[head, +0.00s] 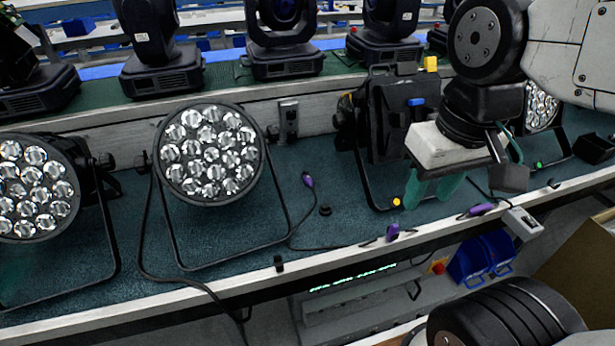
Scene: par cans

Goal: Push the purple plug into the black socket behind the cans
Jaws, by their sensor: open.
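Three purple plugs show. One purple plug (308,180) stands on the teal bench mat right of the middle can, with a black cable. A second purple plug (393,232) and a third purple plug (482,209) are at the bench's front edge. A grey box with a dark face (288,118), perhaps the black socket, is on the back wall behind the middle can (209,155). My gripper (431,190), with green fingers, is open above the mat at the right. No plug shows between its fingers. Its fingertips are apart from the plugs.
Another lit-faced can (38,188) stands at the left. A dark can (392,118) and a partly hidden can (541,106) stand near my arm. A small black knob (325,209) sits on open mat. Moving-head lights (284,38) line the back shelf.

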